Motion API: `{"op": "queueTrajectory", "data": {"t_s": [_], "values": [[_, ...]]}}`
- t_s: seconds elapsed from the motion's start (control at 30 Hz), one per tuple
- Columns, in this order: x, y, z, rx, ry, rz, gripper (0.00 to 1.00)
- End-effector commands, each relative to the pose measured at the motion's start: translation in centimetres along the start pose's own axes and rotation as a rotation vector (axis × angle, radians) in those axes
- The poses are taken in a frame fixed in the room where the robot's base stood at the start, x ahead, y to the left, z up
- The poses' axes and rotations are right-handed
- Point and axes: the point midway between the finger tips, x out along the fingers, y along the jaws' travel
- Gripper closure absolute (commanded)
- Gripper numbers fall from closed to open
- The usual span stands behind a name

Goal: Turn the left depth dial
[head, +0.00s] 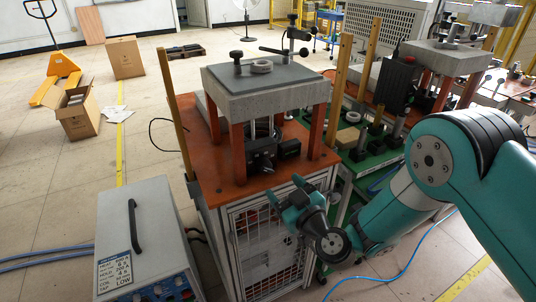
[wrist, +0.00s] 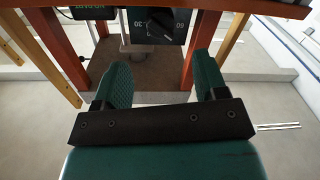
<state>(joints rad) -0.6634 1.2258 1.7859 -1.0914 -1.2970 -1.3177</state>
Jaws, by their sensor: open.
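A black box with a dial (wrist: 160,27) shows at the top of the wrist view, its face marked with numbers such as 30 and 60. In the head view this seems to be the left black box (head: 261,155) on the orange table, under the grey slab. A second black box (wrist: 92,12) with green lettering is beside it, cut off by the frame edge. My gripper (head: 287,193) is in front of the table's front side, below the boxes. In the wrist view my gripper (wrist: 161,66) has its two green fingers wide apart, with nothing between them. The dial appears beyond the fingertips, apart from them.
The orange table (head: 205,160) carries a grey slab (head: 265,85) on red legs, close around the boxes. A wooden post (head: 173,110) rises at its left. A grey power unit (head: 150,235) stands at lower left. Green shelving (head: 365,170) is to the right.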

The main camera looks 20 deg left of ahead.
Motion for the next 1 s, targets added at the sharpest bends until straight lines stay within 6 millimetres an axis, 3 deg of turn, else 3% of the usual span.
{"op": "queueTrajectory", "data": {"t_s": [0.27, 0.7, 1.0], "values": [[2.7, 0.0, -0.6, -0.002, 0.002, -0.003, 0.34], [7.6, -0.2, 0.0, -0.001, 0.002, -0.005, 0.34], [8.5, -0.1, 0.1, 0.001, -0.001, -0.001, 0.34]]}}
